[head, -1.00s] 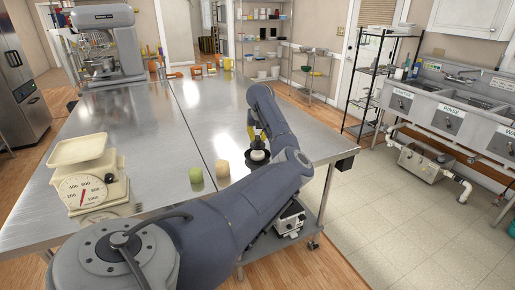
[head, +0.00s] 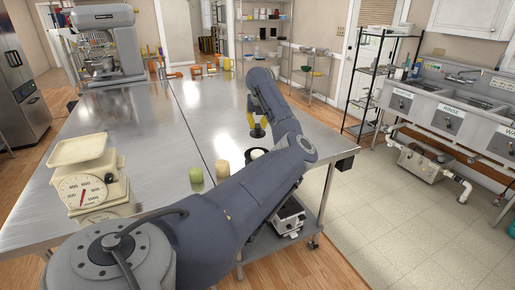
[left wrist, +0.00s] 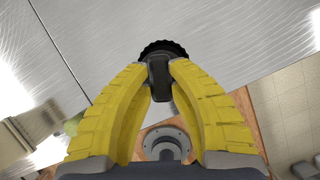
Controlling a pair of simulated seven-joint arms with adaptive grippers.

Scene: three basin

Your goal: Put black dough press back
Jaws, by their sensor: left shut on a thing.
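My left gripper (head: 254,119) is shut on the black dough press (head: 258,131) and holds it over the steel table. In the left wrist view, the yellow fingers of the left gripper (left wrist: 160,66) pinch the stem of the black dough press (left wrist: 163,48), with its ridged round head beyond the fingertips. A black round dish (head: 250,157) with something pale in it stands nearer than the press, partly hidden by my arm. My right gripper is not in view.
A green cylinder (head: 196,175) and a tan cylinder (head: 223,168) stand left of the dish. A white scale (head: 88,176) is at the left and a mixer (head: 107,45) at the back left. The steel table (head: 150,120) is clear in its middle.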

